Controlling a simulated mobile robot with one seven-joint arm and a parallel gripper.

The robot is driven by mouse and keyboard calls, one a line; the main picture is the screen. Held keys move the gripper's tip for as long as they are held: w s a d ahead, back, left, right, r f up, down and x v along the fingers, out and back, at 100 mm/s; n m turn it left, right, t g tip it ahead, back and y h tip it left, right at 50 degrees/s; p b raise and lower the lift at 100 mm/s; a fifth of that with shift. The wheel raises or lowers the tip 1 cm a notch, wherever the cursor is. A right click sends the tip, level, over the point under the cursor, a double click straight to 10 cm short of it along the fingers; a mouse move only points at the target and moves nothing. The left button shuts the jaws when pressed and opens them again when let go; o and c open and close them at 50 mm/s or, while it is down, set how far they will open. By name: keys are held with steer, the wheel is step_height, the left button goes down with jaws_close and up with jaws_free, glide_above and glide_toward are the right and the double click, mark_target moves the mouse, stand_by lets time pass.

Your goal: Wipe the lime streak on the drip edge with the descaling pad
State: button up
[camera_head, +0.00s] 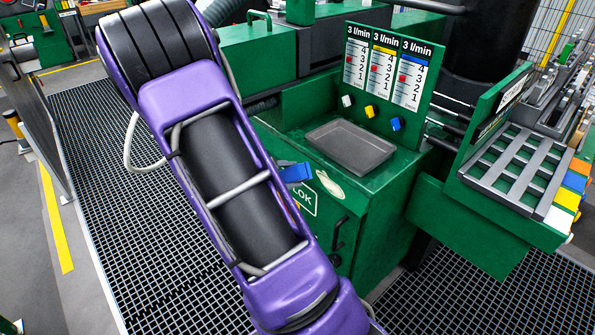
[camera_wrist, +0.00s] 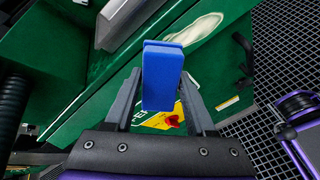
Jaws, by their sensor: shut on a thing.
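My gripper (camera_wrist: 160,85) is shut on the blue descaling pad (camera_wrist: 162,78), which sticks out beyond the two dark fingers. The pale, elongated streak lies on the front edge of the green cabinet, the drip edge (camera_head: 365,190). In the wrist view the streak (camera_wrist: 200,28) runs up and right from behind the pad's top. I cannot tell whether pad and cabinet touch.
A shallow grey tray (camera_head: 350,147) sits on the cabinet top behind the streak. A panel with three flow gauges (camera_head: 386,75) stands behind it. A black handle (camera_head: 338,238) sticks out of the cabinet front.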

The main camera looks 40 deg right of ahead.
steer(key=shift+a+r, duration=0.2)
steer(key=shift+a, duration=0.2)
steer(key=shift+a, duration=0.1)
steer(key=shift+p+v, duration=0.65)
steer(key=shift+v, duration=0.8)
steer(key=shift+d+f+b, duration=0.3)
steer(key=shift+d+b, duration=0.1)
steer(key=shift+d, duration=0.05)
steer(key=b+x, duration=0.2)
steer(key=x, duration=0.2)
steer(key=shift+s+d+f+b, duration=0.1)
steer(key=shift+d+b, duration=0.25)
steer(key=shift+x, duration=1.05)
steer(key=shift+d+f, duration=0.2)
steer(key=shift+d, duration=0.35)
